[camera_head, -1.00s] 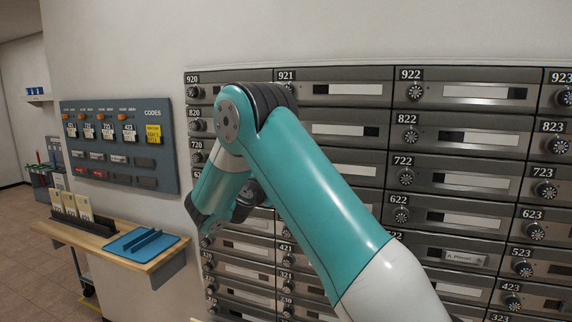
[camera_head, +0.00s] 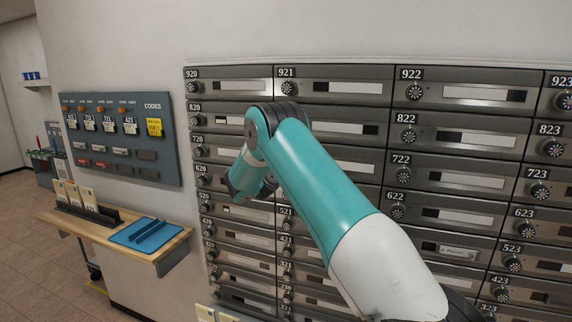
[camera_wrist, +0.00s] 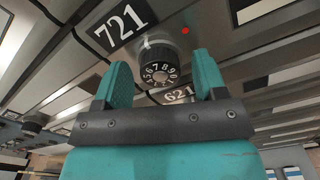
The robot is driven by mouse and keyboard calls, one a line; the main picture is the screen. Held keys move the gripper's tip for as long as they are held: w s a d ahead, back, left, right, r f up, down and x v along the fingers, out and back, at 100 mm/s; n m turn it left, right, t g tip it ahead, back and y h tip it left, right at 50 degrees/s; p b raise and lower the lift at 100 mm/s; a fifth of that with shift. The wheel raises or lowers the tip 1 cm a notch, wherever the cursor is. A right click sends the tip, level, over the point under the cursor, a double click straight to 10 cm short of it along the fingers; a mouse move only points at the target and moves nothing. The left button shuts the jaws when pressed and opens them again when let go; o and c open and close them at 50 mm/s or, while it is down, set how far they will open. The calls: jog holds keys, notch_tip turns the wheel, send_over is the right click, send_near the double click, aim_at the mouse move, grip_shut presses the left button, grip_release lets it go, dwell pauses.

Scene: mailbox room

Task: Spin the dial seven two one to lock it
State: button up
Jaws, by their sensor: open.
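The dial of box 721 (camera_wrist: 158,68) is a black knurled knob with white numbers, in the upper middle of the wrist view. Its label 721 (camera_wrist: 119,25) is to its upper left, and a small red light (camera_wrist: 186,31) is to its upper right. My gripper (camera_wrist: 157,78) is open, with one teal finger on each side of the dial in the picture. I cannot tell whether the fingers touch it. In the head view my arm hides box 721 and its dial, and the fingers are hidden too.
Rows of grey mailboxes (camera_head: 461,93) with dials cover the wall. A label 621 (camera_wrist: 179,95) and another dial (camera_wrist: 33,121) show in the wrist view. A codes board (camera_head: 119,138) hangs left, above a wooden shelf (camera_head: 172,246) with a blue tray (camera_head: 146,236).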

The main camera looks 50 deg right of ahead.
jog(key=c, duration=0.9)
jog(key=shift+f+m+b, duration=0.1)
jog(key=shift+m+b, duration=0.2)
jog(key=shift+b, duration=0.1)
jog(key=shift+f+m+b, duration=0.15)
jog(key=shift+m+b, duration=15.45)
jog(key=shift+b, duration=0.2)
